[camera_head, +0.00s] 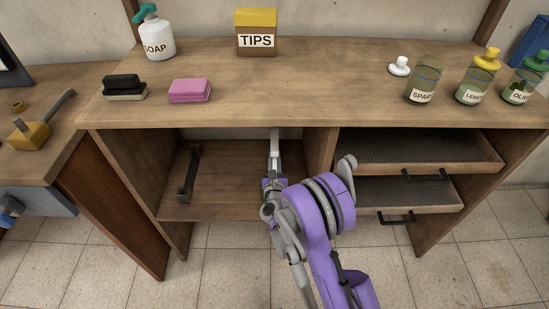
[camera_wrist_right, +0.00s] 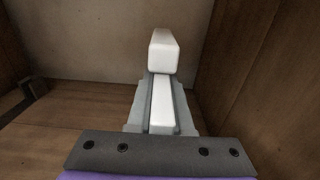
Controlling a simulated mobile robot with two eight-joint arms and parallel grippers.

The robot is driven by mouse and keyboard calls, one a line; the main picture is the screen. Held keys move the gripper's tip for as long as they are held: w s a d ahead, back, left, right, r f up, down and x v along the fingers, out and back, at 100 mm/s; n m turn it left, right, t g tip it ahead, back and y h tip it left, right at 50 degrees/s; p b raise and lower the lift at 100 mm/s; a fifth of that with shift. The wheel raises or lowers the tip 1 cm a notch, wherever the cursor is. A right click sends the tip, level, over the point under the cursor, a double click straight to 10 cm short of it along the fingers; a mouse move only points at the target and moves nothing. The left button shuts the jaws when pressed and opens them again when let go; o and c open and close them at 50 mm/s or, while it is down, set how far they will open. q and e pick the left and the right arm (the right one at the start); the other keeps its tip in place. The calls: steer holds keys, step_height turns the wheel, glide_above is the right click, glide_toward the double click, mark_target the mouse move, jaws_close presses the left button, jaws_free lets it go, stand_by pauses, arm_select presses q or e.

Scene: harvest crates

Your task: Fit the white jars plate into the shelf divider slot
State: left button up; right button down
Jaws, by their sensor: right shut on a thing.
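The white plate (camera_head: 275,135) shows nearly edge-on in the open left compartment of the shelf (camera_head: 225,208), just under the top board. My right gripper (camera_head: 274,168) reaches into this compartment from the front and is shut on the plate. In the right wrist view, the plate (camera_wrist_right: 164,52) stands out beyond the pale fingers of my gripper (camera_wrist_right: 161,105), with a white strip of it between them. Any jars label is not visible. My left gripper is not in view.

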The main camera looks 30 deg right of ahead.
steer(key=shift+f, duration=1.05)
steer(key=c, duration=0.7)
jaws_free()
steer(key=shift+c, duration=0.2)
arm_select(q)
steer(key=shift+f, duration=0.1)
arm_select(e)
steer(key=shift+s+a+f, duration=0.1)
